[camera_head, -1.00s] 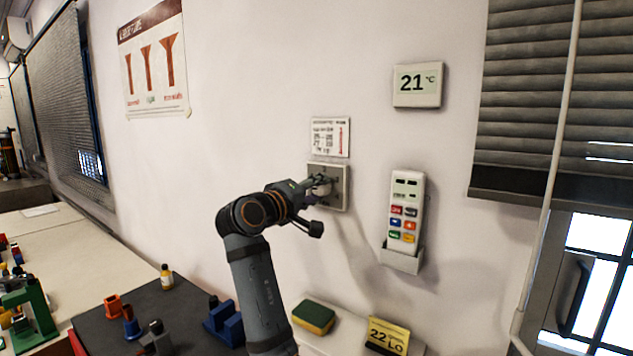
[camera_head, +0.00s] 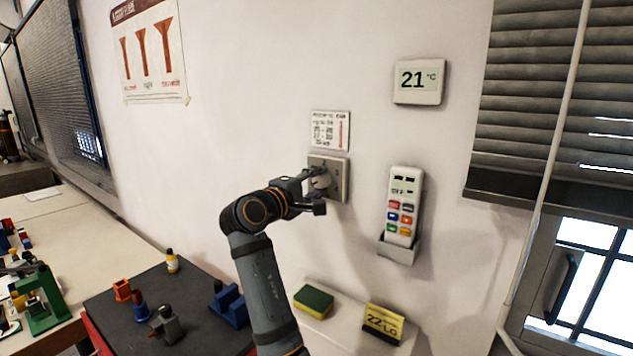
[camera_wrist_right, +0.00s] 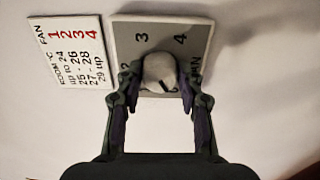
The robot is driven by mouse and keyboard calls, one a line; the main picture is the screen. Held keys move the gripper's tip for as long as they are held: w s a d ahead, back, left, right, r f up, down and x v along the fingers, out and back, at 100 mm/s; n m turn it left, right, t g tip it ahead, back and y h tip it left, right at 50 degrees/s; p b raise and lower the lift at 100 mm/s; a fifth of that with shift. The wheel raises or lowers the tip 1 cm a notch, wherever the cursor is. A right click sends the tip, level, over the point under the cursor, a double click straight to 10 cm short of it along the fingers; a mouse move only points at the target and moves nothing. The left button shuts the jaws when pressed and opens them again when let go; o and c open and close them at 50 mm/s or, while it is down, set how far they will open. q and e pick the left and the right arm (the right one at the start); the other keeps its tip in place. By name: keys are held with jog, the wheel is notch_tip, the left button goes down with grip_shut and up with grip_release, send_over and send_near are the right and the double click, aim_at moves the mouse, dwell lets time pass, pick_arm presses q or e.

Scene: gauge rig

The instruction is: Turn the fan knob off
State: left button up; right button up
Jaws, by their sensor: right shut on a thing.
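A dark line shows on the knob's lower part. My right gripper (camera_head: 316,179) is at the wall plate (camera_head: 344,172) in the head view. In the wrist view its two fingers stand on either side of the knob, shut on it. My left gripper is in neither view.
A fan chart (camera_head: 330,130) hangs above the plate. A remote (camera_head: 403,205) in a wall holder and a thermostat reading 21 °C (camera_head: 418,81) are to the right. Below are a green-yellow sponge (camera_head: 313,301) and a yellow "22 LO" sign (camera_head: 383,322).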

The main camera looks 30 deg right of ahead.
jog(key=o, duration=1.2)
